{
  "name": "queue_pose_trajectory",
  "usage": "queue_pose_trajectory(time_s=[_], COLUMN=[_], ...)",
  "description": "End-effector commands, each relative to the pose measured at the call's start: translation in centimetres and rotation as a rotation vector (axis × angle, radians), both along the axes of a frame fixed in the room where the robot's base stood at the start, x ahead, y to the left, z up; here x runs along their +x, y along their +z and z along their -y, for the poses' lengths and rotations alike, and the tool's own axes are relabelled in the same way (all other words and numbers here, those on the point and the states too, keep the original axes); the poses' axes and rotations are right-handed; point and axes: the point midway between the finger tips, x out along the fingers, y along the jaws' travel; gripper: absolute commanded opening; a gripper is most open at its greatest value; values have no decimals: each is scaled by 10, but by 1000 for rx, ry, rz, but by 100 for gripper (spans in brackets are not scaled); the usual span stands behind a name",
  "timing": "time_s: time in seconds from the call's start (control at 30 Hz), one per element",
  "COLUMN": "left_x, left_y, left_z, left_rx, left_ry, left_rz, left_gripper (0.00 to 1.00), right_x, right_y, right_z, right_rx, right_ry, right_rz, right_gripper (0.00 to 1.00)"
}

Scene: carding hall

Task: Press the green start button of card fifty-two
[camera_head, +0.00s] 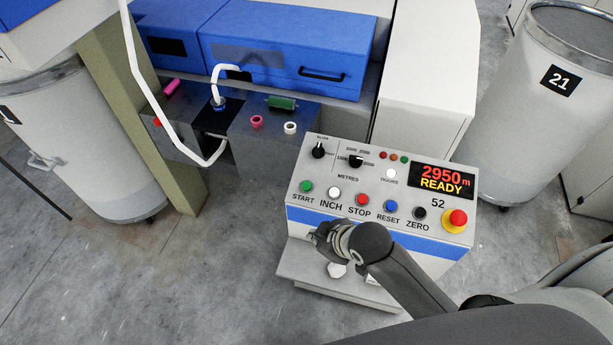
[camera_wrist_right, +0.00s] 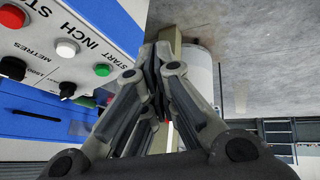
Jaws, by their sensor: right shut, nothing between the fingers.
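The control panel of card 52 (camera_head: 330,207) is a white sloped console with a blue stripe. Its green start button (camera_head: 306,187) is at the left end of the button row, above the label START. It also shows in the right wrist view (camera_wrist_right: 102,70), left of the fingers. My right gripper (camera_head: 320,236) is shut and empty, in front of the panel's lower left part, below the start and inch buttons. In the right wrist view its fingers (camera_wrist_right: 160,60) are together and apart from the green button. The display reads 2950 m READY. My left gripper is not in view.
White inch (camera_head: 334,193), red stop (camera_head: 362,199), blue reset (camera_head: 391,205) and black zero (camera_head: 419,213) buttons follow to the right, then a red emergency stop knob (camera_head: 457,218) on yellow. Can 21 (camera_head: 540,110) stands at right. Floor left of the console is clear.

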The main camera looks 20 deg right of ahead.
Motion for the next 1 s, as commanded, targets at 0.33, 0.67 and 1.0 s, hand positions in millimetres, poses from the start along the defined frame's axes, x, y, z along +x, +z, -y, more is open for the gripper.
queue_pose_trajectory(time_s=[0.33,0.67,1.0], left_x=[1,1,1], left_y=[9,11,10], left_z=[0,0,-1], left_rx=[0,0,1], left_ry=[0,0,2], left_rz=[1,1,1], left_gripper=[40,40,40], right_x=[129,177,177], right_y=[31,45,45], right_z=[-10,9,9], right_rx=[-220,-341,-340], right_ry=[494,631,631], right_rz=[360,488,489], right_gripper=[0,0,0])
